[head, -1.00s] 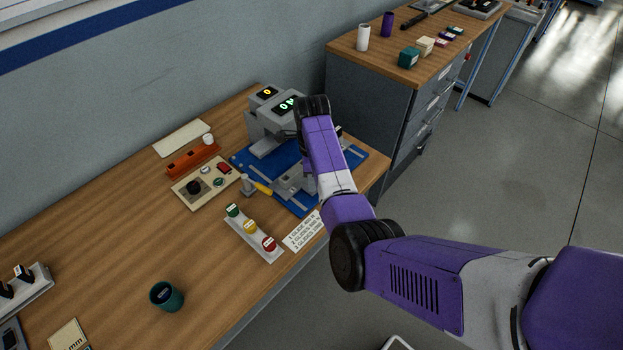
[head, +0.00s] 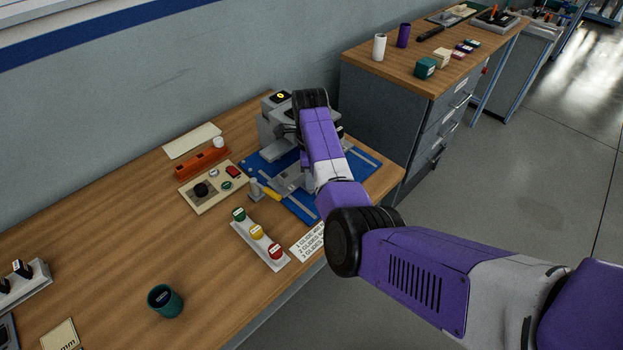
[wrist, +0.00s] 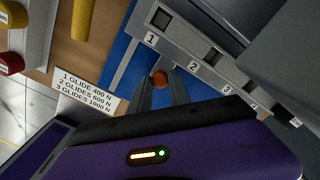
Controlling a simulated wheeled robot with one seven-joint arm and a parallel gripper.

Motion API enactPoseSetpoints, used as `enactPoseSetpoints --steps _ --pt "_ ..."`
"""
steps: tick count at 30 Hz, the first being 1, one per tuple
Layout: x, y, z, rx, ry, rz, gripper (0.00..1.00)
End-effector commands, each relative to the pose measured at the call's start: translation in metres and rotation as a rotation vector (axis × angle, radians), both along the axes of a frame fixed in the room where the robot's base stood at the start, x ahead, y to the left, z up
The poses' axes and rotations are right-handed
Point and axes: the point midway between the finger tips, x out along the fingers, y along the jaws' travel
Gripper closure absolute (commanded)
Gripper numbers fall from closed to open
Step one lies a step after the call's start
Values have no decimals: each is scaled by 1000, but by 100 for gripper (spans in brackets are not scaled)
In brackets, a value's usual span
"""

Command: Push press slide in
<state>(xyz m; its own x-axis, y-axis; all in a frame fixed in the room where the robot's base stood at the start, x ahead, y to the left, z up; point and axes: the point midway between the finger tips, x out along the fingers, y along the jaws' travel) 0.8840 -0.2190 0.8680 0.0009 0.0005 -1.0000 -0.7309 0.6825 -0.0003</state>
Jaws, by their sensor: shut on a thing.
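The press (head: 275,124) is a grey machine standing on a blue base plate (head: 306,207) on the wooden bench. Its grey slide (head: 288,181) lies low in front of the press body, partly hidden by my arm. In the wrist view, a grey bar with windows numbered 1, 2 and 3 (wrist: 174,47) runs diagonally, and a round orange-red knob (wrist: 160,79) sits beside it. My gripper (wrist: 161,88) is shut on this knob, with one finger on each side. In the head view my wrist hides the gripper and knob.
A control panel (head: 211,188), orange block (head: 201,163) and teal cup (head: 165,300) lie farther left. A printed glide card (wrist: 88,91) lies near the base plate.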

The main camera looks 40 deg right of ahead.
Motion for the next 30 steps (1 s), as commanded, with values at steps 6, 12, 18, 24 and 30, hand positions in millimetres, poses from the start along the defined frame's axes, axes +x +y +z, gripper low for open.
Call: enactPoseSetpoints --steps 6,12,18,24,30 --pt "0 0 1 -1 1 1 55" --pt "0 0 1 -1 1 0 55" --pt "1 0 16 -2 -2 0 55" --pt "1 0 50 -2 -4 0 55" --pt "1 0 73 -1 -1 2 55"
